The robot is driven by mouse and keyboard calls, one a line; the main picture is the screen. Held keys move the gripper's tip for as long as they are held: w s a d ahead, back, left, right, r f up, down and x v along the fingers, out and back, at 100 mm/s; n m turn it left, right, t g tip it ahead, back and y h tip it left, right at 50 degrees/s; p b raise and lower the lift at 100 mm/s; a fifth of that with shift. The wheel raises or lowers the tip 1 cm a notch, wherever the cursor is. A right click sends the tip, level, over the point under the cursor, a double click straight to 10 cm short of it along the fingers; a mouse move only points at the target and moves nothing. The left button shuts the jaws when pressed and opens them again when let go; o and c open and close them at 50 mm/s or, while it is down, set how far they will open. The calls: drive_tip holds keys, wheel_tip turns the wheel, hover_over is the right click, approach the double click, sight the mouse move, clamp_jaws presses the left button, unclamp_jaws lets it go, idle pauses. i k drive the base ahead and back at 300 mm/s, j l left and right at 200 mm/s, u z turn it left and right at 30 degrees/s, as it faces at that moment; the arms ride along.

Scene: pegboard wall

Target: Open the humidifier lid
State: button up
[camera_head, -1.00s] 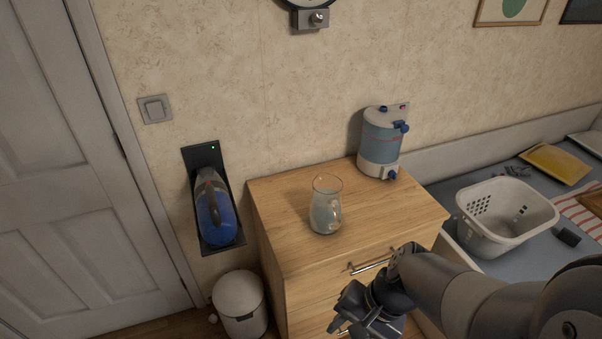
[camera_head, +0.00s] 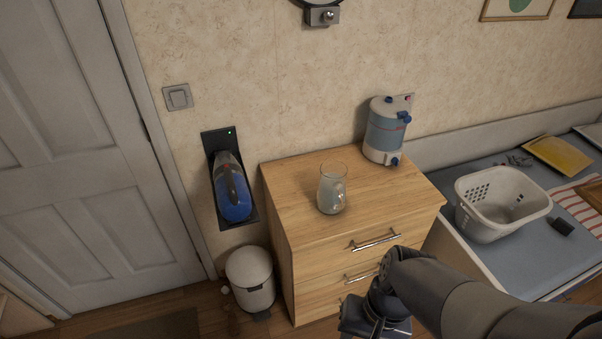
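The humidifier appears to be the white and blue cylindrical tank (camera_head: 385,133) at the back right corner of the wooden dresser, against the wall. It stands upright, with a blue knob on its upper right side and another blue part near its base. Its white top looks closed. My gripper (camera_head: 372,328) is low at the bottom of the picture, in front of the dresser drawers and well away from the tank. Its fingertips are cut off by the lower edge, so its opening cannot be seen.
A glass pitcher (camera_head: 332,190) stands on the dresser (camera_head: 300,215), left of the tank. A white bin (camera_head: 250,279) is on the floor. A blue handheld vacuum (camera_head: 232,192) hangs on the wall. A white basket (camera_head: 489,226) sits on the bed at right. The dresser's front right top is clear.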

sight(389, 107)
drive_tip(key=i+l, duration=0.45)
drive_tip(key=i+l+z, duration=0.1)
drive_tip(key=i+l, duration=0.4)
drive_tip(key=i, duration=0.15)
